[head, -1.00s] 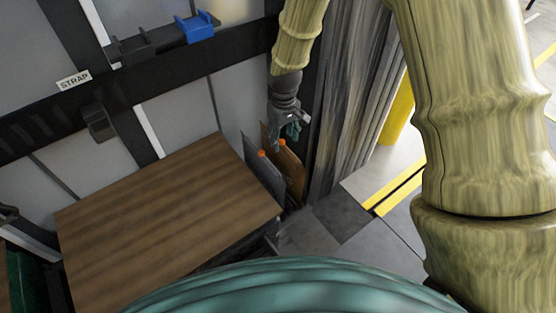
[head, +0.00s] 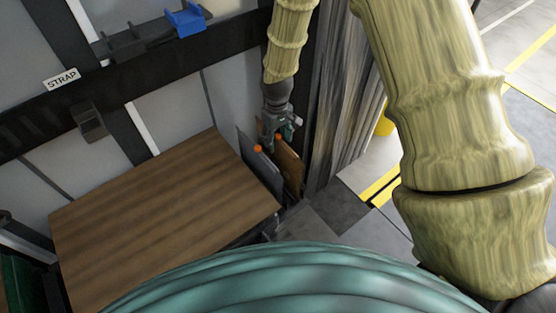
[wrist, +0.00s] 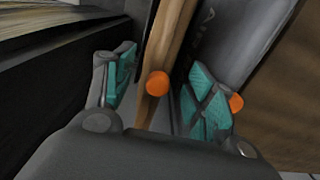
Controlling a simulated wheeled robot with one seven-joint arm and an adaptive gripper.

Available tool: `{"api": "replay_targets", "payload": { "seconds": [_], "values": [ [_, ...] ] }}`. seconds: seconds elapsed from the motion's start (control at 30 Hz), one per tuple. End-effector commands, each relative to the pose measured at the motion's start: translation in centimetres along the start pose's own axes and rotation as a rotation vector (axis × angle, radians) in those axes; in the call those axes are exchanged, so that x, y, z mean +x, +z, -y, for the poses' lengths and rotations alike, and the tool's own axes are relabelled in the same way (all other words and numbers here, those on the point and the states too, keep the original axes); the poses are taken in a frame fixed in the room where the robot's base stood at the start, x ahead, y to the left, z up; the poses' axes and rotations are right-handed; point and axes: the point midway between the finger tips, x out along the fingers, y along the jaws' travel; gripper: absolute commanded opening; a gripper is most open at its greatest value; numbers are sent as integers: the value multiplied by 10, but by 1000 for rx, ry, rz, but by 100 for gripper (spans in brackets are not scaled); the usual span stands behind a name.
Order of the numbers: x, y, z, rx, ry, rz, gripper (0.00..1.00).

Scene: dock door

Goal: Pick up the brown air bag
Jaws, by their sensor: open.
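The brown air bag (head: 289,168) stands upright beside a grey air bag (head: 261,169), between the wooden tabletop and the curtain. Each bag has an orange knob at its top. My gripper (head: 277,140) is above the bags, pointing down. In the wrist view the brown bag (wrist: 172,38) shows nearly edge-on between my two open fingers (wrist: 163,86), its orange knob close to the palm. The right finger is on the side of the grey bag (wrist: 228,45). I see no clear contact. The lower parts of both bags are hidden.
A wooden tabletop (head: 165,215) lies left of the bags. Grey strip curtains (head: 340,95) hang just to the right. A dark wall rail (head: 130,85) carries a STRAP label (head: 62,79) and a blue bracket (head: 186,20). Grey floor (head: 330,220) lies in front.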

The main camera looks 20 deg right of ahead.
Motion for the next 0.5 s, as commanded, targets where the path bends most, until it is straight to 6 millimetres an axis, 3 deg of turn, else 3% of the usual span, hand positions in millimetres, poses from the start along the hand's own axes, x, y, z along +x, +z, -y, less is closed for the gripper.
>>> {"api": "replay_targets", "payload": {
  "seconds": [0.3,0.5],
  "values": [
    [32,2,-2,-2,0,2,55],
    [41,2,-2,-2,0,1,55]
  ]
}}
